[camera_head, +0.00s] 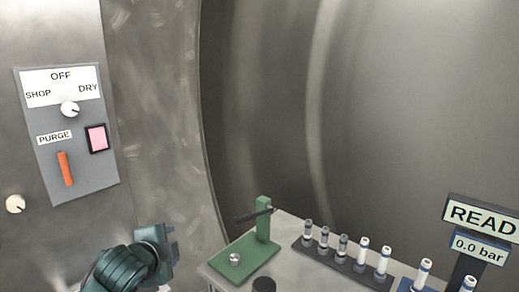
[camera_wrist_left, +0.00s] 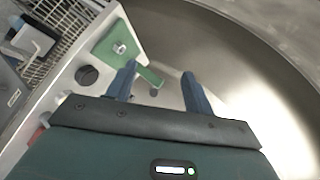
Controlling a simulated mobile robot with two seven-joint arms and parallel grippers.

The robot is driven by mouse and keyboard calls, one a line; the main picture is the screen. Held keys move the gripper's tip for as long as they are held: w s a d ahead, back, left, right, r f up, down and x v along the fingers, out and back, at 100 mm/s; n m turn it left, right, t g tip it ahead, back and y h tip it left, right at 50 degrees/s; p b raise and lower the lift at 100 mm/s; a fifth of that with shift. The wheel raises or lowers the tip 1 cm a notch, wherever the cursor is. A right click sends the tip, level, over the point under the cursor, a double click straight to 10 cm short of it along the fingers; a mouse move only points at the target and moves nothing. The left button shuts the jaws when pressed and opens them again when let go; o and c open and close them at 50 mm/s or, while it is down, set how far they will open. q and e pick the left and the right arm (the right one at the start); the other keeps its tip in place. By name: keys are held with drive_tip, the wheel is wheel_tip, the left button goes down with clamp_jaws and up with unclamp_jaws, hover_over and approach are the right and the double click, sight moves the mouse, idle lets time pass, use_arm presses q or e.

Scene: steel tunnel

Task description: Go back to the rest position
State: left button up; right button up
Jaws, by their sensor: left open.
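My left gripper (camera_head: 168,245) is low in the head view, left of the bench and in front of the steel wall. In the left wrist view its two fingers (camera_wrist_left: 160,82) stand apart with nothing held between them. The green stand (camera_wrist_left: 120,48) shows beyond the fingers, and its arm passes near the left fingertip in the picture; I cannot tell the distance. My right gripper is in neither view.
A control panel (camera_head: 90,165) with knob, pink button and orange lever hangs on the left wall. The bench (camera_head: 218,268) bears the green stand (camera_head: 246,262), a vial rack (camera_head: 345,264) and a READ sign (camera_head: 482,217). A wire basket (camera_wrist_left: 68,20) shows in the wrist view.

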use_arm(q)
drive_tip(key=s+d+f+n+g+h, duration=0.1)
drive_tip(key=s+d+f+n, duration=0.15)
drive_tip(key=s+f, duration=0.5)
drive_tip(key=s+d+f+n+h, duration=0.15)
drive_tip(key=s+f+n, duration=0.3)
drive_tip(key=f, duration=0.55)
drive_tip(key=s+d+f+n, duration=0.1)
drive_tip(key=s+f+n, duration=0.5)
drive_tip(key=s, duration=0.8)
wheel_tip(320, 180, down, 2)
drive_tip(key=shift+s+f+g, duration=0.1)
drive_tip(key=shift+s+g, duration=0.05)
drive_tip(key=shift+g, duration=0.15)
